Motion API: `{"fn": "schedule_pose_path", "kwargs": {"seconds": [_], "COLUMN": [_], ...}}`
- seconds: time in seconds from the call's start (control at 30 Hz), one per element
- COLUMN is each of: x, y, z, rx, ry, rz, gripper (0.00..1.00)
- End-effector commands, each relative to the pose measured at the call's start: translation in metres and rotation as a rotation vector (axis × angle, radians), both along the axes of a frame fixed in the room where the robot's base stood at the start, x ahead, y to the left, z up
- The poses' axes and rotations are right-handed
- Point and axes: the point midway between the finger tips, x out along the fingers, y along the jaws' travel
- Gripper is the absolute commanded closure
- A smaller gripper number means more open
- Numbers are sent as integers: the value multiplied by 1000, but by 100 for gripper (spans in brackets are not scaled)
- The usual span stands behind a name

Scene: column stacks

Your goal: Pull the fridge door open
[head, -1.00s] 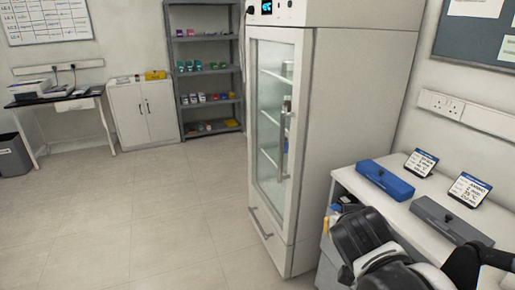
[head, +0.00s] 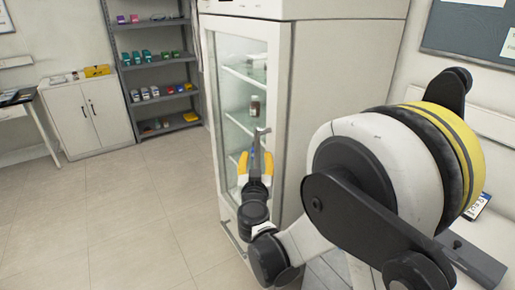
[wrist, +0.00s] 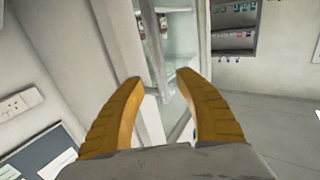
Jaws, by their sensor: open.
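The fridge (head: 335,105) is a tall white cabinet with a glass-paned door (head: 283,75), which looks closed. The upright grey door handle (head: 256,138) is on the right side of the door in the head view. My gripper (head: 255,158) is open in front of the door, its yellow fingers spread to either side of the handle's lower part. In the wrist view my gripper (wrist: 159,78) shows both fingers apart, with the handle (wrist: 153,40) ahead of the gap between them. I cannot tell whether the fingers touch the handle. My arm hides the lower right of the fridge.
A grey shelf unit (head: 152,60) with small boxes and a white cupboard (head: 88,115) stand at the back left. A white counter (head: 490,235) is on the right, largely behind my arm. The floor (head: 120,220) left of and before the fridge is clear.

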Motion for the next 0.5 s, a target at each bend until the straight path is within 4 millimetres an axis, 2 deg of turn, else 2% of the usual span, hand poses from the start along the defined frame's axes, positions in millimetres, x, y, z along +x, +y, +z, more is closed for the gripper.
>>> {"fn": "schedule_pose_path", "kwargs": {"seconds": [0.03,0.2,0.33,0.5], "x": [11,42,57,64], "y": [-1,0,-1,0], "z": [-2,-2,-1,0], "rx": [0,0,0,-1], "ry": [0,1,1,1], "rz": [-1,-1,-1,-1], "gripper": [59,59,59,59]}}
